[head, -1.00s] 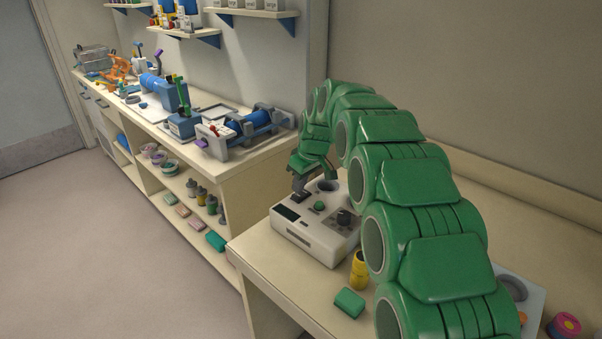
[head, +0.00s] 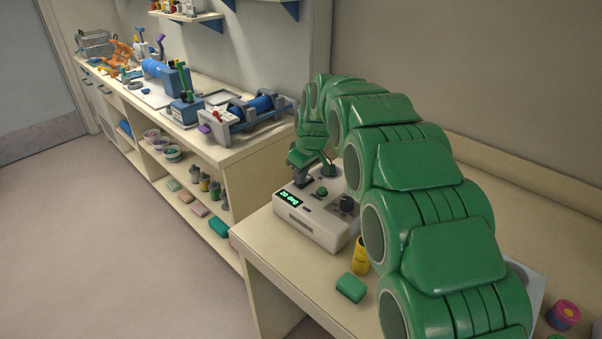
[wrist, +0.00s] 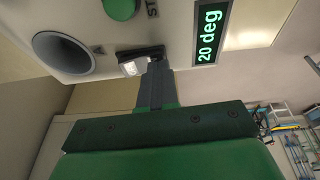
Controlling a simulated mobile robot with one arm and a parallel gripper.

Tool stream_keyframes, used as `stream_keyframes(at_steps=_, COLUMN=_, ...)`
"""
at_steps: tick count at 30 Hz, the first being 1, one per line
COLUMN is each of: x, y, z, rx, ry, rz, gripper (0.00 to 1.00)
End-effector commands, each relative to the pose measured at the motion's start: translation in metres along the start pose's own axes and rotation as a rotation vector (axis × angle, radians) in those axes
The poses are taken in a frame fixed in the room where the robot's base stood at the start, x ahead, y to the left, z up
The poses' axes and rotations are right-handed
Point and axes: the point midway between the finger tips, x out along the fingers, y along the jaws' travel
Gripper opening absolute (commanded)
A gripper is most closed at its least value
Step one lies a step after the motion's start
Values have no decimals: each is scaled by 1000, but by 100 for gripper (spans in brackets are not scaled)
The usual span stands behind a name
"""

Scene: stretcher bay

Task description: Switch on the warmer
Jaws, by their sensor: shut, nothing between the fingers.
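The warmer (head: 309,226) is a white box on the near bench. Its display (head: 291,198) is lit and reads "20 deg"; the display (wrist: 207,32) also shows in the wrist view. A round grey-rimmed opening (wrist: 63,54) is beside the switch.
A yellow container (head: 361,255) and a green block (head: 351,287) stand on the near bench (head: 305,275) in front of the warmer. A pink round container (head: 564,314) is at the right. A long counter with equipment (head: 245,112) is behind on the left.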

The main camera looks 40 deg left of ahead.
Motion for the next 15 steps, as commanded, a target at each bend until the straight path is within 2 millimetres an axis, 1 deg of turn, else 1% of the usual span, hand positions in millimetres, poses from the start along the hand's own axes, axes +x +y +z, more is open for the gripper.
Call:
stream_keyframes(at_steps=7, x=-1, y=2, z=0, rx=0, ry=1, rz=0, gripper=0)
stream_keyframes(at_steps=15, x=-4, y=12, z=-2, rx=1, ry=3, rz=2, gripper=0)
